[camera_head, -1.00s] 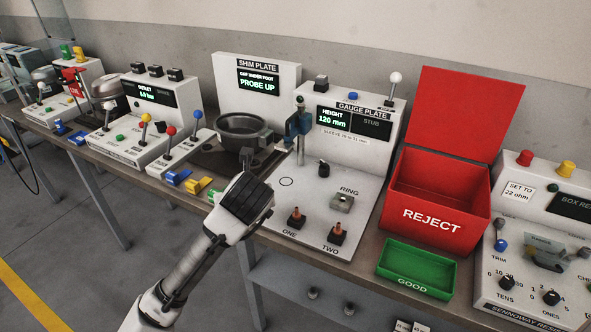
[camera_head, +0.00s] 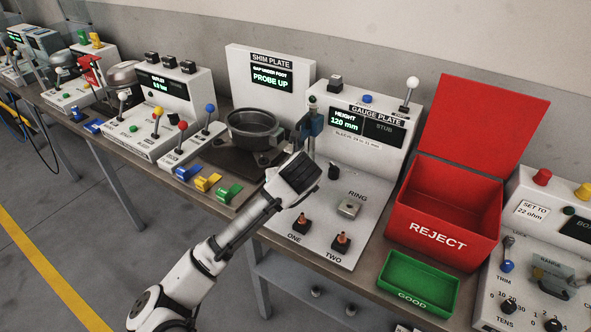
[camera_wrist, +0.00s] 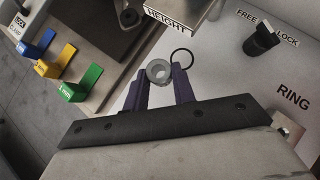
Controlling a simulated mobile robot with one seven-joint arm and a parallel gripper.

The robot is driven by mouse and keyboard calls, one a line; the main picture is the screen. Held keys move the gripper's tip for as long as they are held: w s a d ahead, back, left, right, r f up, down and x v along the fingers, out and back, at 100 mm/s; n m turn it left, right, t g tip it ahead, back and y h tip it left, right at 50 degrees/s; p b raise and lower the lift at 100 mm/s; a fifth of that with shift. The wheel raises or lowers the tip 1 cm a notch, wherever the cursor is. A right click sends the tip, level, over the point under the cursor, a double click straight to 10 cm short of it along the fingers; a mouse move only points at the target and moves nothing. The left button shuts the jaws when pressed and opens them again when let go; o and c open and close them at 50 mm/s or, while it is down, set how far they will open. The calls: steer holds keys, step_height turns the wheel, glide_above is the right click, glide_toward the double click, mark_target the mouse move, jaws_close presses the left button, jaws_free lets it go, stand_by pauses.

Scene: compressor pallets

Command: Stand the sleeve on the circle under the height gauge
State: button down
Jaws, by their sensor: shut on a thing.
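My gripper (camera_wrist: 160,84) is shut on a small grey sleeve (camera_wrist: 158,65). The sleeve's hole shows from its end, pointing toward the wrist camera. The printed circle (camera_wrist: 181,57) is on the light plate just right of the sleeve in the wrist view, partly covered at its left. I cannot tell how high the sleeve is above the plate. In the head view my gripper (camera_head: 298,170) is over the gauge plate (camera_head: 320,230) and hides the circle and the sleeve. The blue-grey height gauge (camera_head: 311,125) stands behind it, and its display reads 120 mm.
A dark knob (camera_wrist: 262,40) marked FREE and LOCK sits right of the circle. A ring block (camera_head: 349,207) and two orange-topped posts (camera_head: 301,224) stand on the plate. A red reject box (camera_head: 445,205) and green tray (camera_head: 418,283) are at right, coloured shims (camera_head: 207,181) at left.

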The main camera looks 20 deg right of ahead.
steer(key=w+d, duration=0.1)
steer(key=d, duration=0.1)
steer(key=w+d+p, duration=0.1)
steer(key=w, duration=0.1)
steer(key=shift+d, duration=0.35)
step_height(320, 180, down, 3)
steer(key=shift+s+r+p, duration=0.1)
steer(key=shift+p, duration=0.6)
steer(key=shift+f, duration=0.35)
steer(key=shift+f, duration=0.25)
steer(key=c, duration=1.2)
jaws_free()
steer(key=shift+r, duration=0.1)
steer(key=shift+o, duration=0.2)
